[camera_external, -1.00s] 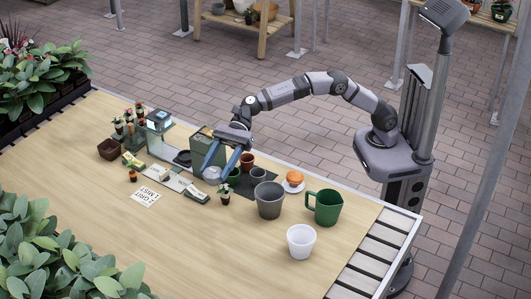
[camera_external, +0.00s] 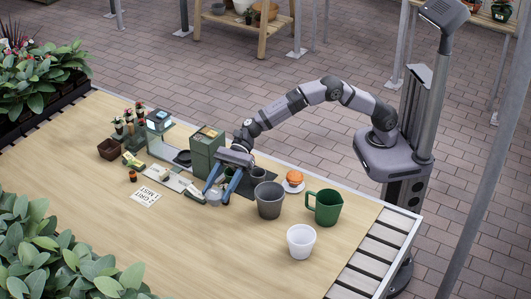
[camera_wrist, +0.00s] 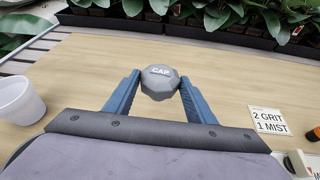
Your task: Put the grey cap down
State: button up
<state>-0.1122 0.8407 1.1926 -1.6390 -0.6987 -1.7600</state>
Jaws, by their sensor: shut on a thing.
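The grey cap (camera_wrist: 160,83) is a small faceted piece marked "CAP". My gripper (camera_wrist: 157,86) is shut on it, one blue finger on each side. In the external view my gripper (camera_external: 217,196) is over the wooden table (camera_external: 255,245), left of the dark grey pot (camera_external: 269,200). The cap (camera_external: 214,198) shows there between the fingertips. I cannot tell whether its underside touches the table.
A card reading "2 GRIT 1 MIST" (camera_external: 146,196) lies to the left. Small labelled items (camera_external: 194,193) lie close beside my gripper. A green box (camera_external: 207,148) stands behind. A green mug (camera_external: 325,207) and a white cup (camera_external: 301,241) stand right. The front table is clear.

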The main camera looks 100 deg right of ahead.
jog(key=shift+f+b, duration=0.4)
jog(key=shift+f, duration=4.2)
